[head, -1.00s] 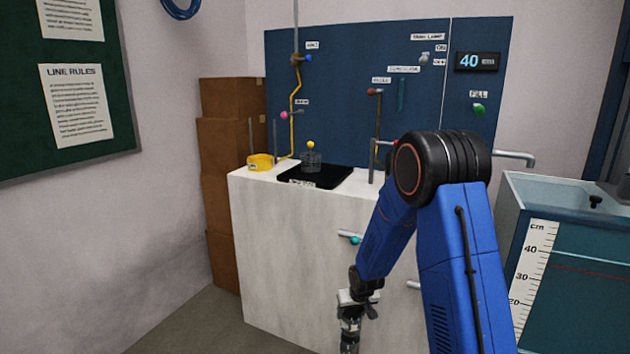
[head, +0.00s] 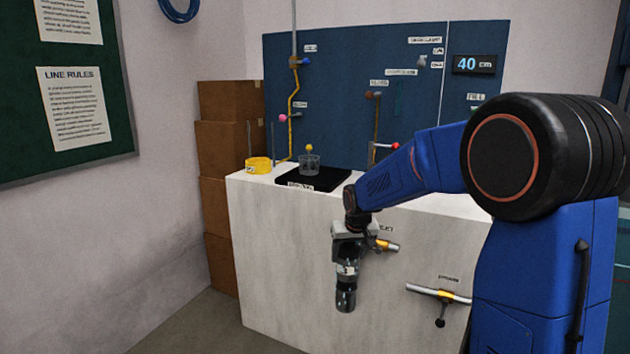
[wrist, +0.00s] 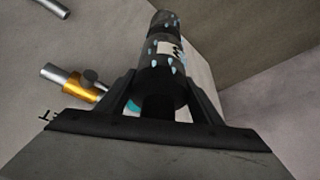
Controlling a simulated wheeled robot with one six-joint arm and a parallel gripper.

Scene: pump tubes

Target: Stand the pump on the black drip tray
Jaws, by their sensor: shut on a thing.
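The pump is a dark cylinder (head: 346,285) with a pale label and hangs upright below my gripper (head: 348,240), in front of the white cabinet's front face. In the wrist view the pump (wrist: 163,60) is held between the two fingers of my gripper (wrist: 158,98), with light blue drops on its surface. The black drip tray (head: 330,182) lies flat on the cabinet top, above and left of the pump in the head view. A clear cup (head: 309,165) with a yellow ball above it stands on the tray's back part.
Upright pipes rise behind the tray. Cardboard boxes (head: 228,150) stand left.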

